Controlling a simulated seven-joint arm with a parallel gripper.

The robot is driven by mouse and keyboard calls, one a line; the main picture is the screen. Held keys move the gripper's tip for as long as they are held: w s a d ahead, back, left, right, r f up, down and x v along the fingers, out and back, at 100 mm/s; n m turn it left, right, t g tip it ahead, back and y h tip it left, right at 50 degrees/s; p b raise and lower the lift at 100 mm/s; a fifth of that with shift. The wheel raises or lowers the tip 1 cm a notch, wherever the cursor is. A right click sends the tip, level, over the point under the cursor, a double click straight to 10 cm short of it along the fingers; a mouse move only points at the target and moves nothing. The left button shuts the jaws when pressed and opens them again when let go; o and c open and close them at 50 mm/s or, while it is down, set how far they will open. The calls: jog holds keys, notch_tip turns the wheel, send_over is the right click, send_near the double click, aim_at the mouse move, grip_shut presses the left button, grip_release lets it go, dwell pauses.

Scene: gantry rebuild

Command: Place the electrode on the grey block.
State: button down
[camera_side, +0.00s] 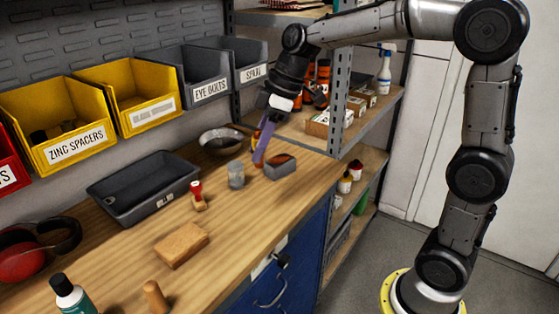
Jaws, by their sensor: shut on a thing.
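My gripper (272,112) hangs above the back right part of the wooden bench and is shut on the electrode (263,140), a long purple piece. The electrode points down and is slightly tilted, its lower end close to the left of the grey block (282,171). I cannot tell whether that end touches anything. The grey block lies on the bench near its right edge, with an orange-brown patch showing at its top. The fingertips are small and partly hidden in this view.
A grey cylinder (236,174) stands left of the block, and a metal bowl (222,138) lies behind. A red-handled stamp (198,196), a black tray (144,190) and a tan wooden block (181,245) are further left. The shelf post (340,100) rises close to the right.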

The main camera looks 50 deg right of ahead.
jog(key=s+d+r+m+t+h, duration=0.1)
jog(key=s+d+m, duration=0.15)
jog(key=d, duration=0.45)
jog(key=s+d+r+m+h, duration=0.1)
jog(key=s+d+r+m, duration=0.15)
jog(key=d, duration=0.35)
send_near(272, 159)
jog(key=shift+w+a+r, duration=0.15)
jog(key=shift+w+a, duration=0.15)
jog(key=shift+w, duration=0.1)
jog(key=f, duration=0.3)
jog(key=shift+w+d, duration=0.15)
jog(key=shift+w, duration=0.2)
jog(key=shift+f, duration=0.5)
jog(key=shift+f, duration=0.15)
jog(key=c, duration=0.6)
grip_release()
